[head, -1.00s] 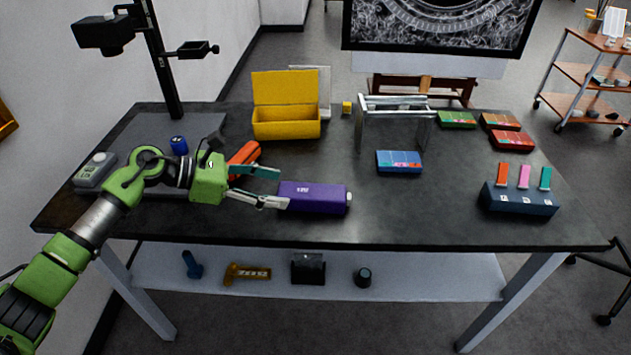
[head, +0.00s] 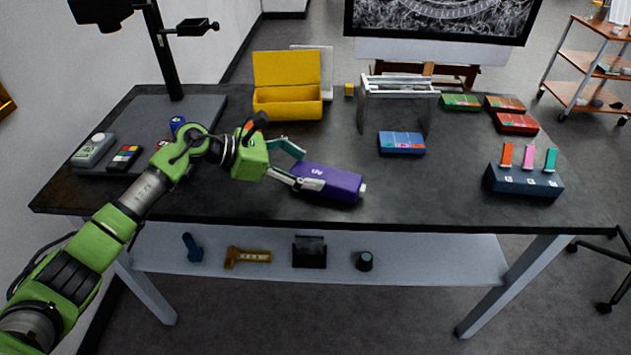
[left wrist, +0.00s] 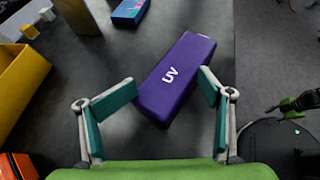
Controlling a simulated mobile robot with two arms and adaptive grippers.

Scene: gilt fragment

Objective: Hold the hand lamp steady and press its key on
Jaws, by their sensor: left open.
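The hand lamp is a purple box marked UV (head: 328,183) lying on the dark table, with a small white piece at its right end. It also shows in the left wrist view (left wrist: 174,78), running diagonally away from me. My left gripper (head: 308,169) is open at the lamp's left end. In the left wrist view its fingers (left wrist: 167,82) stand on either side of the lamp's near part; the right one is very close to it, while a gap shows at the left. A small green arm part, apparently my right arm (left wrist: 303,101), shows at the right edge; its fingers are unclear.
An open yellow box (head: 287,104) stands behind the gripper, with a clear-sided stand (head: 397,85) and a blue box (head: 401,143) beyond the lamp. A dark block with coloured tabs (head: 524,183) is at right.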

